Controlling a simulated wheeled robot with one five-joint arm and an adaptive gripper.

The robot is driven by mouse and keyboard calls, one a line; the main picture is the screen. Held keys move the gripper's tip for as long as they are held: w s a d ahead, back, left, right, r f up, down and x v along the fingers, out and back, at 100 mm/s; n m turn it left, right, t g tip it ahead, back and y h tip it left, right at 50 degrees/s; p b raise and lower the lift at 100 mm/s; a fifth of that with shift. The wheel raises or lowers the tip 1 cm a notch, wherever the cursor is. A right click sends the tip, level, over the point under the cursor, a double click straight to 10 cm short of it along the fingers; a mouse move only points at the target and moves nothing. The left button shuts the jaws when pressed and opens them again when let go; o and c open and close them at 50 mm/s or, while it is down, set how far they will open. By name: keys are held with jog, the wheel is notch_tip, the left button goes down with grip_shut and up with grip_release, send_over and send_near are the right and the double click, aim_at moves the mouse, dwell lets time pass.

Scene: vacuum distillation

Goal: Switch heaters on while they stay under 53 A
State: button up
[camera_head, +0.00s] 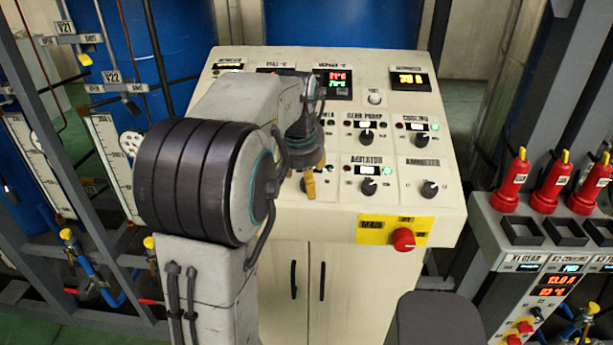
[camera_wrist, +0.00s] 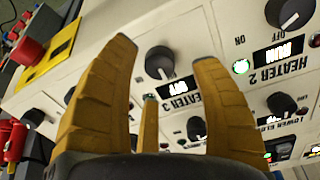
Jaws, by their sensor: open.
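In the wrist view, upside down, the heater 3 knob (camera_wrist: 160,62) is a black dial with a white mark, and its small display (camera_wrist: 176,87) reads OFF. The heater 2 knob (camera_wrist: 288,14) is at upper right; its display (camera_wrist: 278,54) appears to read RUN, with a green lamp (camera_wrist: 240,67) lit beside it. My gripper (camera_wrist: 160,45) is open, its yellow fingers on either side of the heater 3 knob in the picture; contact cannot be told. In the head view my gripper (camera_head: 310,183) hides the panel's lower left. The ammeter display (camera_head: 409,81) shows yellow digits too small to read surely.
The cream console (camera_head: 445,205) carries gear pump (camera_head: 366,135), cooling (camera_head: 421,138), agitator (camera_head: 369,187) and ammeter (camera_head: 430,189) knobs. A red emergency button (camera_head: 404,239) sticks out below. Red-handled connectors (camera_head: 512,183) stand on the right rack. Steel frames flank the console.

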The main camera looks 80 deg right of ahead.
jog(key=shift+p+x, duration=0.4)
jog(key=shift+x, duration=1.45)
jog(key=shift+f, duration=0.1)
grip_shut()
